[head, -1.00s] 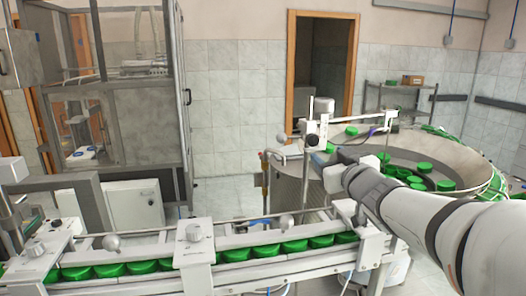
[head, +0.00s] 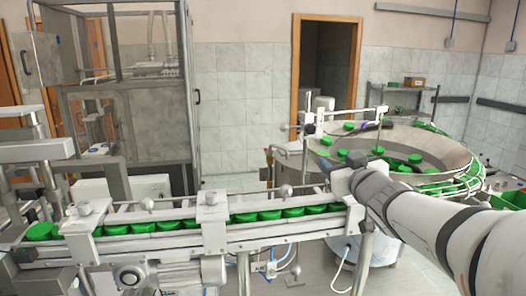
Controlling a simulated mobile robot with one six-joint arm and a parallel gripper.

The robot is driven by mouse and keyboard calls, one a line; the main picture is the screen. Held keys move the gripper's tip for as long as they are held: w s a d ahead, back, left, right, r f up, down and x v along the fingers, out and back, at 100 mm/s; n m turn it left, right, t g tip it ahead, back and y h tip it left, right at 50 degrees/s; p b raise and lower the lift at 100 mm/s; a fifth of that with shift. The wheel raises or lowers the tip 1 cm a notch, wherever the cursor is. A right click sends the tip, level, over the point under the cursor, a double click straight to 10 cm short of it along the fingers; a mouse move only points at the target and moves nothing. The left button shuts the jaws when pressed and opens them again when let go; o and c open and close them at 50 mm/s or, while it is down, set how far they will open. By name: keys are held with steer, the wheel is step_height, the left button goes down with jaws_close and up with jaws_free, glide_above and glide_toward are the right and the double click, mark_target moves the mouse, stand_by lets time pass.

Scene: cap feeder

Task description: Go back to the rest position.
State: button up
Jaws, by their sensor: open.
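My white and grey arm reaches in from the lower right in the head view. My gripper (head: 325,164) is at its far end, small and dark, beside the near left rim of the round feeder bowl (head: 452,150). The gripper is open, and I see no cap in it. Its fingers are too small to make out well. Several green caps (head: 415,160) lie loose in the bowl. A row of green caps (head: 245,217) sits in the conveyor (head: 165,243), left of and below the gripper. My arm hides part of the bowl's near side and the conveyor's right end.
A tall framed glass cabinet (head: 125,110) stands behind the conveyor at the left. A doorway (head: 325,70) and a metal shelf (head: 400,92) are at the back. A green crate (head: 508,200) is at the right edge. Bare floor shows between cabinet and bowl.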

steer(key=s+d+f+m+g+h+b, duration=0.1)
steer(key=s+f+m+g+h, duration=0.3)
steer(key=s+f+g, duration=0.5)
steer(key=s+f+b, duration=0.1)
steer(key=s+f, duration=0.4)
steer(key=f, duration=0.4)
steer(key=shift+d+f, duration=0.25)
steer(key=shift+f, duration=0.05)
steer(key=s+a+f+g, duration=0.1)
steer(key=s+f, duration=0.1)
steer(key=s, duration=0.1)
steer(key=s+a+f+g+y, duration=0.1)
steer(key=s+g, duration=0.1)
steer(key=s, duration=0.1)
steer(key=s+a+f+g, duration=0.1)
steer(key=s+f, duration=0.1)
steer(key=s, duration=0.1)
steer(key=shift+s+a+f+g+b, duration=0.3)
steer(key=shift+g+b, duration=0.1)
steer(key=shift+c, duration=0.5)
steer(key=shift+s+a+f+y, duration=0.1)
steer(key=shift+s+y, duration=0.15)
steer(key=shift+y, duration=0.05)
steer(key=shift+c, duration=0.7)
steer(key=shift+a, duration=0.1)
steer(key=shift+c, duration=0.5)
